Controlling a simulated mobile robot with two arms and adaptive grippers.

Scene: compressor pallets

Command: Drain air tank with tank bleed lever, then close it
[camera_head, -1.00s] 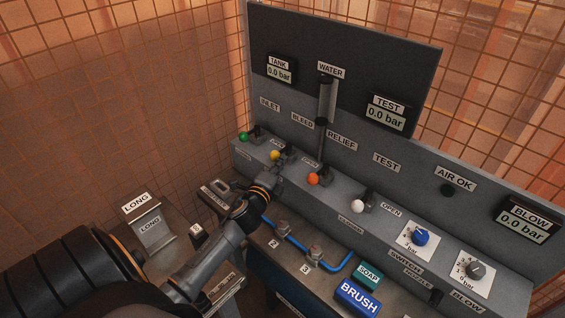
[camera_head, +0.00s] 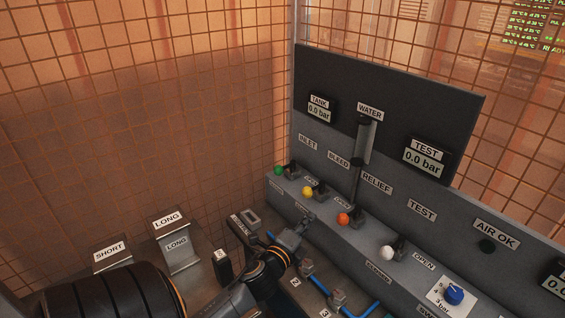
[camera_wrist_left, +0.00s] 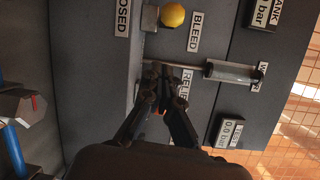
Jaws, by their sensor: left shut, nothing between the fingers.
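The tank bleed lever is the one with the yellow knob (camera_head: 307,192), under the BLEED label (camera_head: 339,160) on the grey console. The yellow knob also shows at the top of the left wrist view (camera_wrist_left: 172,15). The TANK gauge (camera_head: 319,109) reads 0.0 bar. My left gripper (camera_head: 305,222) is shut and empty, in front of the console below the yellow knob and apart from it. In the left wrist view its fingertips (camera_wrist_left: 157,72) are together, with a bit of orange behind the fingers. My right gripper is not in view.
Green (camera_head: 279,170), orange (camera_head: 343,219) and white (camera_head: 387,253) knobs stand in the same row. A blue hose (camera_head: 319,285) lies on the bench below. LONG (camera_head: 171,222) and SHORT (camera_head: 110,253) holders stand at left. Mesh fencing closes the back.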

